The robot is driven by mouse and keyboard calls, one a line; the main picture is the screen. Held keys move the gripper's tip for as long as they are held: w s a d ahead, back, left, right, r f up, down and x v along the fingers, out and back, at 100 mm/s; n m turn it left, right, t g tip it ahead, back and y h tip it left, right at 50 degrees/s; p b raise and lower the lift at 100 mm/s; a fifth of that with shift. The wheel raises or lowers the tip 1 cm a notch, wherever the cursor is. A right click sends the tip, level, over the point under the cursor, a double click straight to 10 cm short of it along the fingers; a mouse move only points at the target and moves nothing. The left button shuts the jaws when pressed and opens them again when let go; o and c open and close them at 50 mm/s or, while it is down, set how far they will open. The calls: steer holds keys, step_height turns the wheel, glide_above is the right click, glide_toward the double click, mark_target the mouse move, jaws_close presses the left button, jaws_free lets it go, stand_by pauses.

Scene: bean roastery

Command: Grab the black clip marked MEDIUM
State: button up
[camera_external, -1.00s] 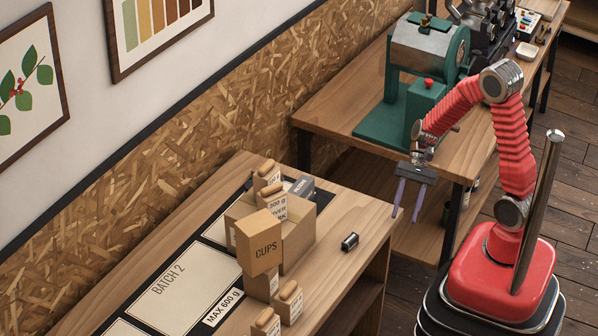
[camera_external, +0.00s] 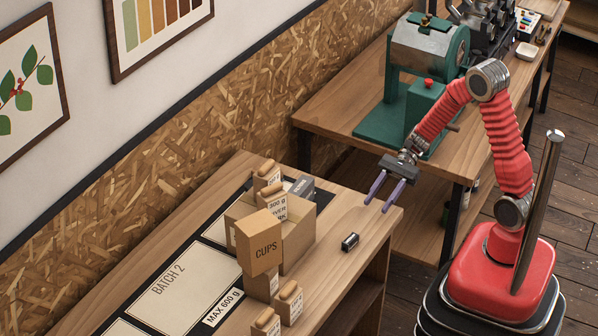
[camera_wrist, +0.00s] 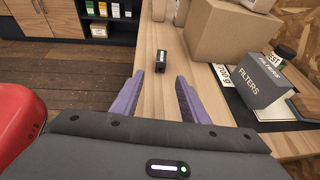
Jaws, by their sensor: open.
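A small black clip (camera_external: 350,241) lies alone on the wooden table near its right edge in the external view. In the wrist view the clip (camera_wrist: 161,61) sits ahead of my gripper, between the lines of the two fingers; its lettering is too small to read. My gripper (camera_external: 384,196) is open and empty, with two purple fingers. It is in the air above and behind the clip, near the table's far right corner, and apart from it. The open fingers (camera_wrist: 156,93) also show in the wrist view.
A grey FILTERS box (camera_wrist: 261,86) stands at the right in the wrist view. A green machine (camera_external: 416,95) is on the table behind. The wood around the clip is clear.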

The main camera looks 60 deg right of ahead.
glide_toward(356, 234)
steer(key=x, duration=0.4)
steer(key=shift+a+f, duration=0.25)
steer(key=shift+a, duration=0.25)
steer(key=shift+f, duration=0.1)
steer(key=shift+x, duration=2.6)
steer(key=shift+w+f, duration=0.1)
steer(key=shift+w, duration=0.05)
steer(key=shift+d, duration=0.1)
steer(key=shift+c, duration=0.6)
jaws_close()
